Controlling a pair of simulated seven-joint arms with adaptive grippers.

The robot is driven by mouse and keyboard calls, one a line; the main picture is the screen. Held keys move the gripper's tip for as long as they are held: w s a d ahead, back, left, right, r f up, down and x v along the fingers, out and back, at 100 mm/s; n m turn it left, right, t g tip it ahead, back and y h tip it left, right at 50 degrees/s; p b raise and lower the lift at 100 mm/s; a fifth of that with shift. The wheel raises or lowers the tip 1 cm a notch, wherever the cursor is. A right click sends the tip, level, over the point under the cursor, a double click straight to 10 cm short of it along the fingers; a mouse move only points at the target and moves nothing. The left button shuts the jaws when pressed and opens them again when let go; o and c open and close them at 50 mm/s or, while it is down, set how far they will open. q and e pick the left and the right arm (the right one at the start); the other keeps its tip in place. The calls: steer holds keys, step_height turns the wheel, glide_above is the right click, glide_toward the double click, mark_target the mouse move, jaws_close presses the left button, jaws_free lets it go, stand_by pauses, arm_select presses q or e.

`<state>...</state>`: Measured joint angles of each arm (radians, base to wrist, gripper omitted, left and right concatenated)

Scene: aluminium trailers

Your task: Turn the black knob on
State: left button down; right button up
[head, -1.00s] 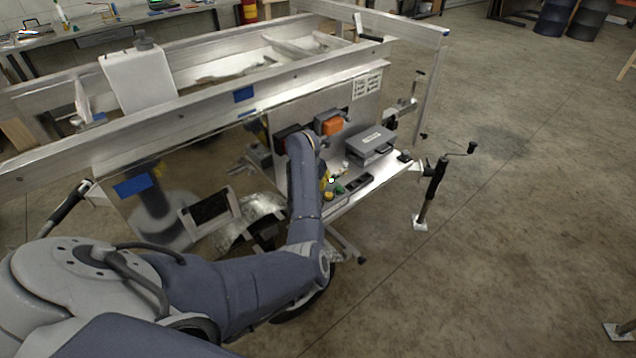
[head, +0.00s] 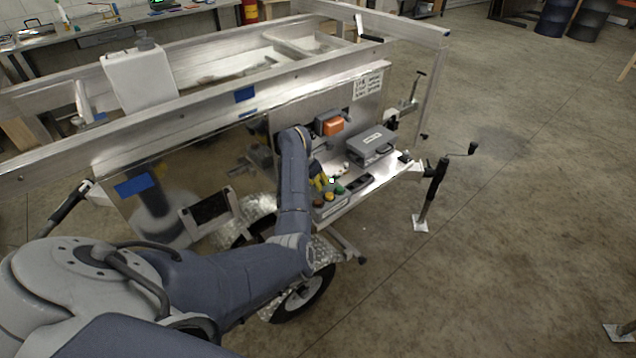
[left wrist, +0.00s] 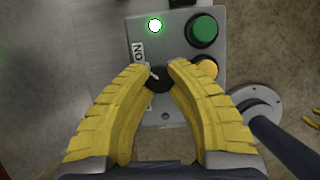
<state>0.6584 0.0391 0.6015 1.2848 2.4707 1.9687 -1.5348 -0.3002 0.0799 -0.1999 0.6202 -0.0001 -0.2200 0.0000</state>
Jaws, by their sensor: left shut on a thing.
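The black knob (left wrist: 158,78) is on a grey control box (left wrist: 165,108), between the yellow fingertips of my left gripper (left wrist: 161,68). The fingers are closed around the knob, one on each side, and hide part of it. A white pointer mark shows on the knob, tilted towards the upper left, near an "ON" label (left wrist: 138,52). A lamp (left wrist: 155,25) above the knob is lit bright green-white. In the head view, my left gripper (head: 319,183) is at the control box (head: 331,207) on the trailer shelf, and the knob is hidden there. My right gripper is not in view.
A green button (left wrist: 202,30) and a yellow button (left wrist: 207,68) sit just right of the knob. On the shelf, a grey case (head: 371,143) and an orange item (head: 333,126) stand behind the box. A jack with a crank (head: 432,190) stands right of the trailer.

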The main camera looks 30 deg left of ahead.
arm_select(q)
steer(key=c, duration=1.1)
jaws_free()
steer(key=shift+r, duration=0.1)
steer(key=v, duration=1.1)
steer(key=shift+s+a+r, duration=0.1)
steer(key=shift+s+r, duration=0.1)
steer(key=shift+r, duration=0.15)
